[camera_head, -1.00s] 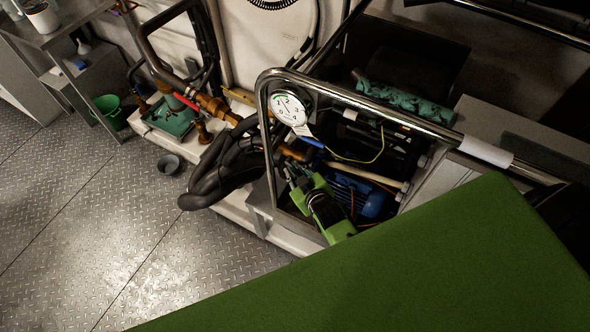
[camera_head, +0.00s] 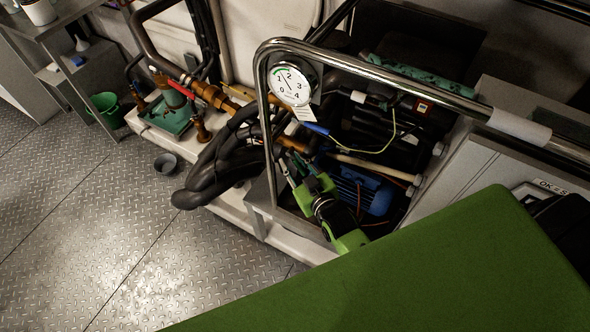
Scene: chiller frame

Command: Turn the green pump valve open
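A teal-green pump-like unit (camera_head: 170,116) stands low on the left, with a red part (camera_head: 178,88) and brass fittings above it. I cannot make out a clearly green valve handle. My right gripper (camera_head: 286,168) reaches into the chiller frame, at the end of a green and black arm. It is close to a brass fitting (camera_head: 292,144) below the gauge; I cannot tell if they touch. Its fingers are small and dark, so their opening is unclear. My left gripper is not in view.
A chrome rail (camera_head: 400,97) arches over the machinery. A round pressure gauge (camera_head: 290,84) hangs behind it. Thick black hoses (camera_head: 215,172) lie left of my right gripper. A blue motor (camera_head: 365,192) is to its right. The metal floor (camera_head: 90,215) at left is open.

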